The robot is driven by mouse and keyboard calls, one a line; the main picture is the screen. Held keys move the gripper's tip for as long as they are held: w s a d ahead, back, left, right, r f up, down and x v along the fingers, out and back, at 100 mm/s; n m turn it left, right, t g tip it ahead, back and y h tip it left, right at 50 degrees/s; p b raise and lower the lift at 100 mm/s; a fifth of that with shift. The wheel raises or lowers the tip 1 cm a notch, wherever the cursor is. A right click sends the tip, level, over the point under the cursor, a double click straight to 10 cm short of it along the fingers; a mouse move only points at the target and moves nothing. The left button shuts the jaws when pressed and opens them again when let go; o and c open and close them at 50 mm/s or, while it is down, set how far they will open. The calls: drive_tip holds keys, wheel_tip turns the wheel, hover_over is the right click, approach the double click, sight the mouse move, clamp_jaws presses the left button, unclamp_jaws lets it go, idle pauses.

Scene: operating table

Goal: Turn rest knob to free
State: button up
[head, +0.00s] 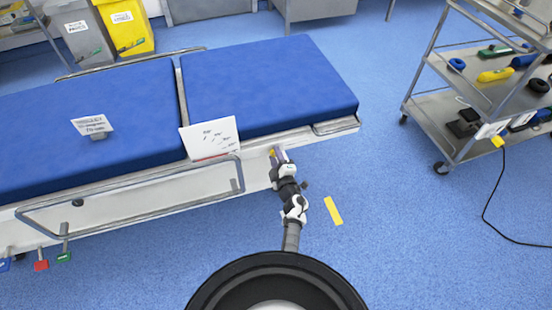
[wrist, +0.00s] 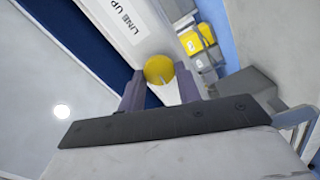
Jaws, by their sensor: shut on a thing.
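The rest knob (wrist: 158,68) is a round yellow knob with a small dark slot or mark on its face. In the wrist view it sits between the two purple-grey fingers of my gripper (wrist: 161,78), which is shut on it. In the head view my gripper (head: 279,155) is at the side of the operating table, below the blue mattress (head: 270,85).
A metal side rail (head: 130,197) runs along the table's near side, left of my gripper. A white card (head: 209,138) stands at the mattress edge. A yellow strip (head: 333,211) lies on the floor. A trolley (head: 440,112) stands at the right, with clear floor between.

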drive_tip(key=shift+n, duration=0.6)
drive_tip(key=o, duration=1)
drive_tip(key=shift+c, duration=0.2)
drive_tip(key=shift+s, duration=0.1)
drive_tip(key=p+v, duration=0.4)
drive_tip(key=v, duration=0.9)
drive_tip(key=shift+s, duration=0.3)
drive_tip(key=shift+d, duration=0.1)
